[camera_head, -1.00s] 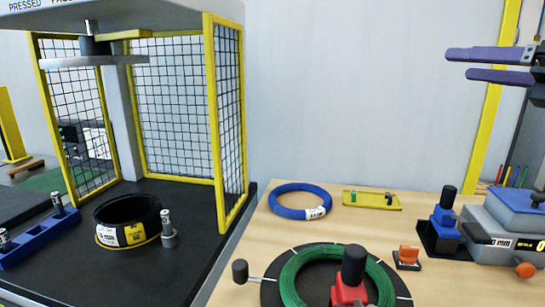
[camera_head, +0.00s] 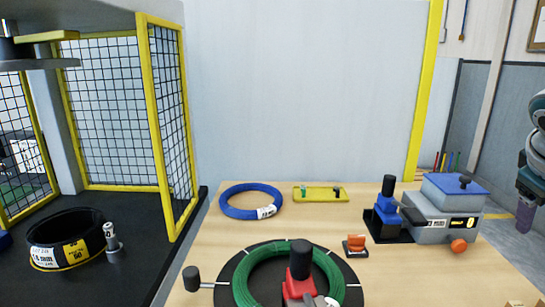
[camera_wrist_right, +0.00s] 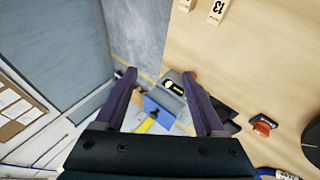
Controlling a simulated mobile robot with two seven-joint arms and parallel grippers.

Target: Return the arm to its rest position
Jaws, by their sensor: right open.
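My right gripper (camera_wrist_right: 159,78) is open and empty; its two purple fingers are spread apart in the right wrist view. In the head view my right arm is at the far right edge, with the purple fingers (camera_head: 525,214) hanging low beside the table's right end. The grey device with a blue top (camera_wrist_right: 163,104) shows beyond and between the fingers in the wrist view; nothing is gripped. My left gripper is not in view.
The table (camera_head: 225,285) holds a green coil on a round turntable (camera_head: 235,270), a red clamp (camera_head: 300,285), a blue coil (camera_head: 238,212), a yellow tray (camera_head: 320,194), a blue-and-grey device (camera_head: 440,220) and an orange clip (camera_head: 355,244). A caged press with a black coil (camera_head: 65,228) stands left.

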